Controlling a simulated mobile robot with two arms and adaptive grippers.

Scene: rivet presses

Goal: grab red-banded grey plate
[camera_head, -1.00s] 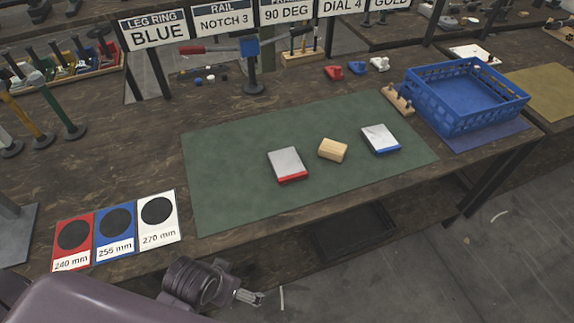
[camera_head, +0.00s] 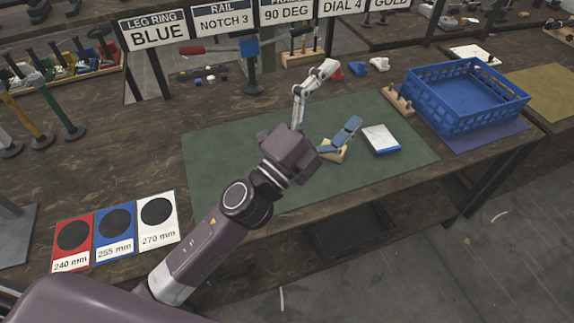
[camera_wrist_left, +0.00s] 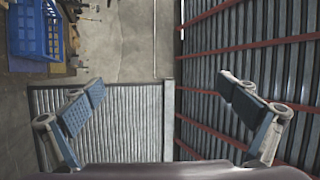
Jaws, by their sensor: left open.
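The red-banded grey plate is hidden in the head view now, behind my left gripper and wrist. My left gripper (camera_head: 342,98) is open over the green mat (camera_head: 225,150), its fingers spread wide and nothing between them. In the left wrist view its two blue-padded fingers (camera_wrist_left: 160,88) are apart and empty; the camera looks out at the floor and a corrugated wall, with no plate in sight. A blue-banded grey plate (camera_head: 381,139) lies on the mat right of the gripper. My right gripper is not in view.
A wooden block (camera_head: 338,155) on the mat is partly covered by a finger. A blue crate (camera_head: 470,120) stands at the right; it also shows in the left wrist view (camera_wrist_left: 33,50). Red, blue and white size cards (camera_head: 115,246) lie at front left.

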